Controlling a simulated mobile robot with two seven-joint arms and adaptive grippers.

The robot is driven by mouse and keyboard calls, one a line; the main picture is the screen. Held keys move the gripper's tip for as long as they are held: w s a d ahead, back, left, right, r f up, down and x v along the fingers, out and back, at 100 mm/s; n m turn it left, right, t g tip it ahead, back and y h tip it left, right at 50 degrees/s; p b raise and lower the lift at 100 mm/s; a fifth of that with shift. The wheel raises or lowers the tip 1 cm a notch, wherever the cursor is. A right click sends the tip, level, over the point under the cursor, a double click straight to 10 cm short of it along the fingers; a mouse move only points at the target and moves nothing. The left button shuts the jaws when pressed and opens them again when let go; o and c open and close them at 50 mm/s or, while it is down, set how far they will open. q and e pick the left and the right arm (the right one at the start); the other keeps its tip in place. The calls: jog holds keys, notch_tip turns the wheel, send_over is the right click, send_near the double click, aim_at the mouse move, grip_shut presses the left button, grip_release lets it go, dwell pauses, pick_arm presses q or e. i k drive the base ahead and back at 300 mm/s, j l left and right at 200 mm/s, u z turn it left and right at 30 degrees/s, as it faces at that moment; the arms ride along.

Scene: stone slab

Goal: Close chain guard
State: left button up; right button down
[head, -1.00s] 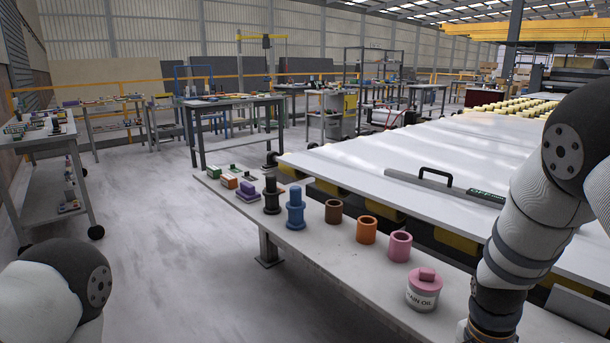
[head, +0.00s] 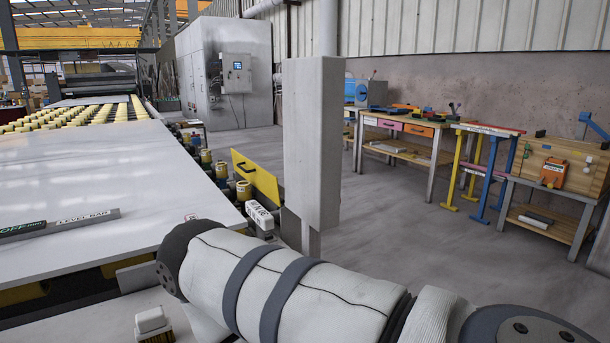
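A yellow panel (head: 256,178), which looks like the chain guard, stands tilted outward at the right side of the roller line. It appears open, with yellow-capped rollers or sprockets (head: 221,170) exposed beside it. A small white block with dark lettering (head: 259,217) sits just below its near end. Neither of my grippers is in view. One of my arms crosses the bottom of the head view, below the panel and apart from it in the picture.
A grey post (head: 312,145) stands just right of the panel. A stone slab (head: 120,185) with a level bar (head: 85,220) lies at left. A control cabinet (head: 230,75) is behind. Workbenches (head: 405,125) and a wooden chest (head: 565,165) line the right; the floor between is clear.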

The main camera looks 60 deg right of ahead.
aim_at(262, 180)
jog(key=z, duration=1.5)
jog(key=i+j, duration=0.15)
jog(key=j+z, duration=0.05)
